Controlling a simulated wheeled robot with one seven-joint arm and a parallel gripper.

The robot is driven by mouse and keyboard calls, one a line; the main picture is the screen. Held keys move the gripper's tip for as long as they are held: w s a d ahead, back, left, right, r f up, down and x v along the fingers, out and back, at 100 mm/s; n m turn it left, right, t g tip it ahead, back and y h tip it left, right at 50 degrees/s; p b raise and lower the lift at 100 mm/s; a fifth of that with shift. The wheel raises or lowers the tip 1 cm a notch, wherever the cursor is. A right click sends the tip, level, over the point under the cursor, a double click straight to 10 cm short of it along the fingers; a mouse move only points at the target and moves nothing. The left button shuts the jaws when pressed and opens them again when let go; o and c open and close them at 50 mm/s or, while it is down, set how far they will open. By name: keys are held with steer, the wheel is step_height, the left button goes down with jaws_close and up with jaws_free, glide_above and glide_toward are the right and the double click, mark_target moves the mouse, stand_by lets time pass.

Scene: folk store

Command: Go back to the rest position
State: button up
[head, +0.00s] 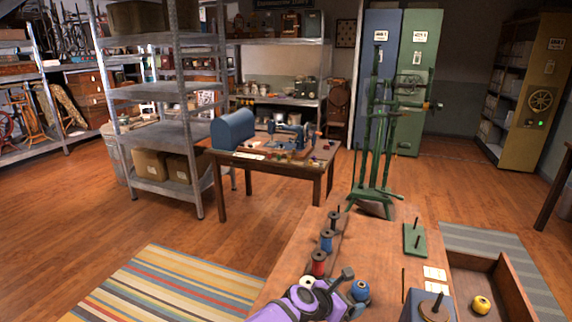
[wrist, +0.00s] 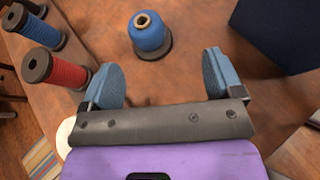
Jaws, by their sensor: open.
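My gripper (wrist: 158,82) is open and empty in the wrist view, its two blue-padded fingers spread apart over the wooden table. A blue spool (wrist: 150,33) stands upright just beyond the fingers, apart from them. In the head view my purple gripper body shows at the bottom, over the near part of the table (head: 372,248), with the blue spool (head: 360,290) to its right. The fingertips are hard to make out in the head view.
A row of spools, including a red spool (head: 318,264) and a blue one (head: 326,240), stands along the table's left side. A green peg stand (head: 413,241), a dark box (head: 428,306) and a tray with a yellow spool (head: 481,304) are right. A green winder (head: 375,165) stands behind.

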steer(key=s+d+m+g, duration=0.1)
steer(key=s+d+m+g+y, duration=0.1)
steer(key=m+g, duration=0.1)
steer(key=shift+s+f, duration=0.25)
steer(key=shift+f, duration=0.1)
steer(key=shift+s+d+r+m+g+y, duration=0.1)
steer(key=shift+s+m+g+y, duration=0.25)
steer(key=shift+m+g, duration=0.2)
steer(key=shift+s+r+m+g+y, duration=0.1)
steer(key=shift+s+m+g+y, duration=0.2)
steer(key=shift+m+g, duration=0.25)
steer(key=s+d+r+m+g+y, duration=0.1)
steer(key=s+d+r+m+y, duration=0.3)
steer(key=r, duration=0.9)
steer(key=s+a+r+m+g+y, duration=0.1)
steer(key=r+m+y, duration=0.6)
steer(key=r, duration=0.6)
steer(key=s+d+r+m+t+h, duration=0.1)
steer(key=s+d+r+m+t, duration=0.2)
steer(key=s+r, duration=0.3)
steer(key=s+d+r+m+t+h, duration=0.1)
steer(key=s+d+r+m+t, duration=0.1)
steer(key=s+d+r+m, duration=0.2)
steer(key=s+d+r, duration=0.1)
steer(key=s+r, duration=0.2)
steer(key=r, duration=0.3)
steer(key=shift+d+m+t+h, duration=0.25)
steer(key=shift+m+t+h, duration=0.1)
steer(key=shift+m+t, duration=0.05)
